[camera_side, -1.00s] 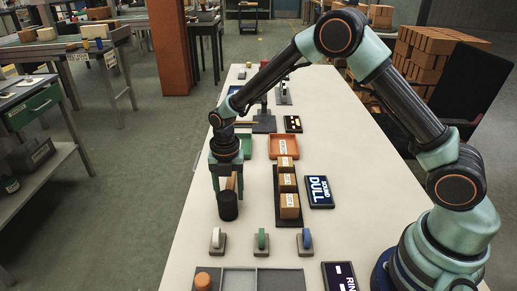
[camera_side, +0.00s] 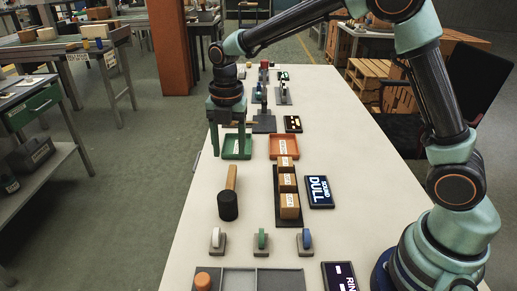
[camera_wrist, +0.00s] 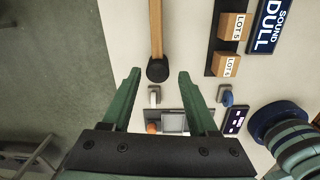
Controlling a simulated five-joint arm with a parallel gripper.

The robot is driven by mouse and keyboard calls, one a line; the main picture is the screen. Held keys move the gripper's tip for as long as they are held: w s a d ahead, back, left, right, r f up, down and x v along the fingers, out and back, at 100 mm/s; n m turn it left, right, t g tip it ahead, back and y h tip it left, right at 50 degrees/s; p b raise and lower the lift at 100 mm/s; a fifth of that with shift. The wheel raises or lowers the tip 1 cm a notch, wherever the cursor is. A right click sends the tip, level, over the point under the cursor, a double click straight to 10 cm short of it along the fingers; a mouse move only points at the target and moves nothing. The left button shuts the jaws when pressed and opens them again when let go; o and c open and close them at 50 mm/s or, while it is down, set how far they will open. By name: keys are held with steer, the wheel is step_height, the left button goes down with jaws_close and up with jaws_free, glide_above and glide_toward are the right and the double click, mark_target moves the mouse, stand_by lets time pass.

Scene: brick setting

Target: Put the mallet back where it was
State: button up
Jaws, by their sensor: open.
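The mallet (camera_side: 229,196) has a black head and a wooden handle and lies on the white table. Its head is toward the near end and its handle points away. In the wrist view the mallet (camera_wrist: 157,40) lies ahead of my fingers, apart from them. My gripper (camera_side: 231,156) is open and empty, raised above the table beyond the handle end, in front of the green tray. In the wrist view my gripper (camera_wrist: 158,75) shows two green fingers spread wide with nothing between them.
A dark rack (camera_side: 278,214) with several brick blocks labelled as lots stands right of the mallet, beside a "SOUND DULL" sign (camera_side: 319,191). Green (camera_side: 238,143) and orange (camera_side: 283,150) trays lie behind. Three small stands with white, green and blue pieces (camera_side: 261,241) are nearer, before a grey divided tray (camera_side: 240,279).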

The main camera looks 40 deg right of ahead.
steer(key=s+d+r+m+t, duration=0.2)
steer(key=s+d+r+m, duration=0.2)
steer(key=s+m, duration=0.4)
steer(key=s+d+r+m+t, duration=0.3)
steer(key=s+m, duration=0.6)
steer(key=m, duration=0.8)
step_height(320, 180, up, 2)
steer(key=shift+d+r+m, duration=0.2)
steer(key=shift+d+m, duration=0.1)
steer(key=shift+d, duration=0.85)
